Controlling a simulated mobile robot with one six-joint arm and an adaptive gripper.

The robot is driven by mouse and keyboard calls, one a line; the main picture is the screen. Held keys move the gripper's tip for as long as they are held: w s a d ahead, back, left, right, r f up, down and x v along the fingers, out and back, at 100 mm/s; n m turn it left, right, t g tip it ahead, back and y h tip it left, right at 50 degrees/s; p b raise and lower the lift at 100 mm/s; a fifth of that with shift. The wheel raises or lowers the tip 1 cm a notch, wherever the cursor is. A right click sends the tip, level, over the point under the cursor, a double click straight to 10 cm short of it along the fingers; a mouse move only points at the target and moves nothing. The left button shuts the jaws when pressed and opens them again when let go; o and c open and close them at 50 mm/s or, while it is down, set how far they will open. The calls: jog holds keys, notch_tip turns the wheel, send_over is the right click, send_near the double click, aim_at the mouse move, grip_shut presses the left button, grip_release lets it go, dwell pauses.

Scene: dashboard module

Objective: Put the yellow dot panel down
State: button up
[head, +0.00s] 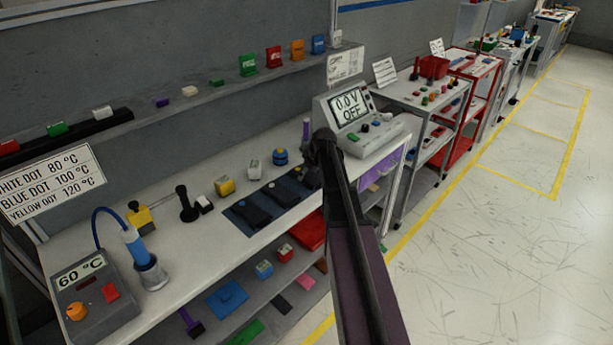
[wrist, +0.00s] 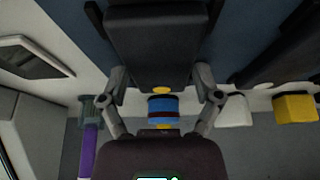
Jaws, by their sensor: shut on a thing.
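The yellow dot panel (wrist: 155,45) is a dark slab with a yellow dot near its edge, seen large in the wrist view. My gripper (wrist: 162,80) has a finger on each side of it and is shut on it. In the head view the panel (head: 308,179) shows at the right end of the dark blue mat (head: 238,222), partly hidden by my arm. I cannot tell whether it touches the mat. Two other dark panels lie on the mat, a left one (head: 251,216) and a middle one (head: 281,195). My fingers are hidden in the head view.
A blue banded cylinder (head: 280,158), a white block (head: 254,170) and a yellow block (head: 225,187) stand behind the mat. A meter (head: 355,115) reading 0.0 V OFF stands to the right. A 60 °C heater unit (head: 90,300) stands at the left. The front bench strip is clear.

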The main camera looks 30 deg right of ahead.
aim_at(308, 175)
notch_tip(308, 175, up, 3)
jog(key=p, duration=0.3)
jog(key=shift+r, duration=0.15)
jog(key=s+a, duration=0.3)
jog(key=s, duration=0.1)
jog(key=s+a+r+p, duration=0.1)
jog(key=s+a, duration=0.1)
jog(key=s, duration=0.2)
jog(key=s+a+p, duration=0.1)
jog(key=s+a, duration=0.2)
jog(key=s, duration=0.2)
jog(key=shift+s+a+r, duration=0.1)
jog(key=shift+a+r, duration=0.25)
jog(key=shift+s, duration=0.1)
jog(key=shift+s, duration=0.15)
